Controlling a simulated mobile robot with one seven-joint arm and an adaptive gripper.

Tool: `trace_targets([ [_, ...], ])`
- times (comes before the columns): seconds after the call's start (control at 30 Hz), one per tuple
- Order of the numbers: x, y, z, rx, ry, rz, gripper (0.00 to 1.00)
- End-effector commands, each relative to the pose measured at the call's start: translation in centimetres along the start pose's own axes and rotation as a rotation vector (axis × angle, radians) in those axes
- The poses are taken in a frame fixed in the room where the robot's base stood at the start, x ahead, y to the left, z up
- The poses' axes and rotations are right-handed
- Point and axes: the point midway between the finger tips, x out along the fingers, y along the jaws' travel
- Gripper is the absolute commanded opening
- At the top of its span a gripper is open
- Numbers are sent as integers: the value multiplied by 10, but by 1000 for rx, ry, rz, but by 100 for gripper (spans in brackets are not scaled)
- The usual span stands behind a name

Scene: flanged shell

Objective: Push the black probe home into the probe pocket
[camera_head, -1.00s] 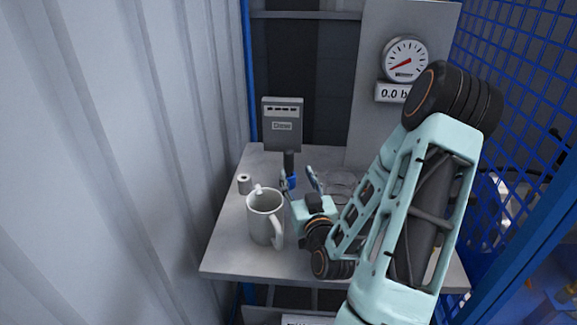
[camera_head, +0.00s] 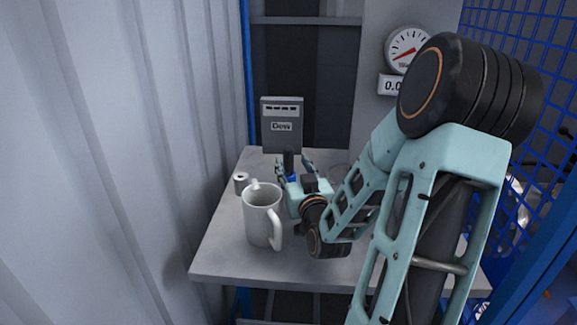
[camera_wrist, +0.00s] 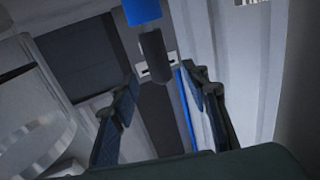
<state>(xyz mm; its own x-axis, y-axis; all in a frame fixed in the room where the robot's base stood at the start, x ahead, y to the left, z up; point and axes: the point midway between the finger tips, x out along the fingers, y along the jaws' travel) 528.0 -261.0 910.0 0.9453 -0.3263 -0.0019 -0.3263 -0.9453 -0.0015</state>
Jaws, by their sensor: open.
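The black probe (camera_head: 289,158) stands upright near the back of the table, with a blue part (camera_head: 291,179) directly below it. In the wrist view the probe (camera_wrist: 153,52) is a dark cylinder beyond my fingers, roughly between them, and the blue part (camera_wrist: 142,11) shows at the top edge. My gripper (camera_head: 294,167) is open, its fingers on either side of the probe in the head view. The wrist view also shows the open fingers (camera_wrist: 160,80) with nothing held. I cannot make out the probe pocket or how deep the probe sits.
A white mug (camera_head: 261,218) stands on the grey table (camera_head: 222,254), close left of my gripper. A small grey roll-shaped item (camera_head: 241,182) is behind it. A grey display box (camera_head: 282,123) stands at the back. A gauge (camera_head: 404,49) is on the right-hand panel.

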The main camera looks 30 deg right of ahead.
Motion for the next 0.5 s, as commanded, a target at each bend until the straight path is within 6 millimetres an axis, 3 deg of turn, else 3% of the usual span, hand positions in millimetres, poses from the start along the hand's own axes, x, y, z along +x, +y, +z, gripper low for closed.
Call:
trace_targets([
  [0.17,11,0,0,1,1,0,42],
  [0.5,54,1,2,1,2,-1,42],
])
